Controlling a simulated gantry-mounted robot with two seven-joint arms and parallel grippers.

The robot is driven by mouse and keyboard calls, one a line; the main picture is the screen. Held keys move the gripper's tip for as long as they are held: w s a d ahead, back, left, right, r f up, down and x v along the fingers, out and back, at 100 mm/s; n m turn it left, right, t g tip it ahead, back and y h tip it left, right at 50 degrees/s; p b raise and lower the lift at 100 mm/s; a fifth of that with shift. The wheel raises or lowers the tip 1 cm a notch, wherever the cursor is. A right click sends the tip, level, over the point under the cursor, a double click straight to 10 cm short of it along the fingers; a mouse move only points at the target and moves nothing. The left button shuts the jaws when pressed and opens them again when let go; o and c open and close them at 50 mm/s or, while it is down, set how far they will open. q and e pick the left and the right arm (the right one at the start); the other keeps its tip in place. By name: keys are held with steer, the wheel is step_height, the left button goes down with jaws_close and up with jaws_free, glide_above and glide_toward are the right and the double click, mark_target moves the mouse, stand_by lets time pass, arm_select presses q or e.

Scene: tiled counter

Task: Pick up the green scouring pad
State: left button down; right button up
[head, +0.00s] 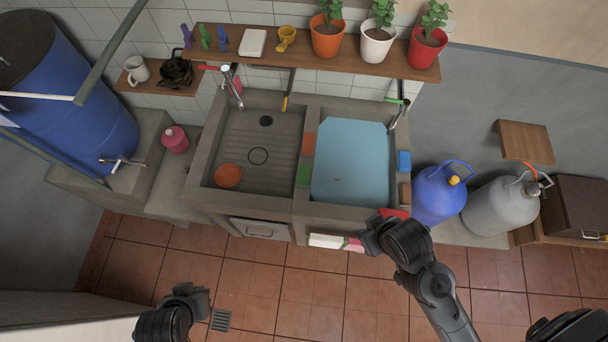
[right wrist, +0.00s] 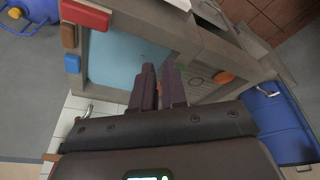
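The green scouring pad (head: 303,174) lies on the divider between the two sink basins, beside an orange pad (head: 309,143). I cannot make it out clearly in the right wrist view. My right gripper (head: 368,237) is in front of the sink's front edge, to the right of and apart from the green pad. In the right wrist view its two fingers (right wrist: 159,66) stand slightly apart, with nothing clearly held. My left gripper (head: 195,293) hangs over the floor at the lower left, far from the pad; its opening is unclear.
A red block (head: 394,213), a blue block (head: 404,160) and a brown block (head: 405,192) sit on the right rim. A white bar (head: 326,241) is at the front edge. A blue jug (head: 438,195) stands right.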

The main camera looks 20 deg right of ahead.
stand_by(0.3)
steer(key=o, duration=1.3)
steer(key=shift+d, duration=0.15)
steer(key=shift+o, duration=0.2)
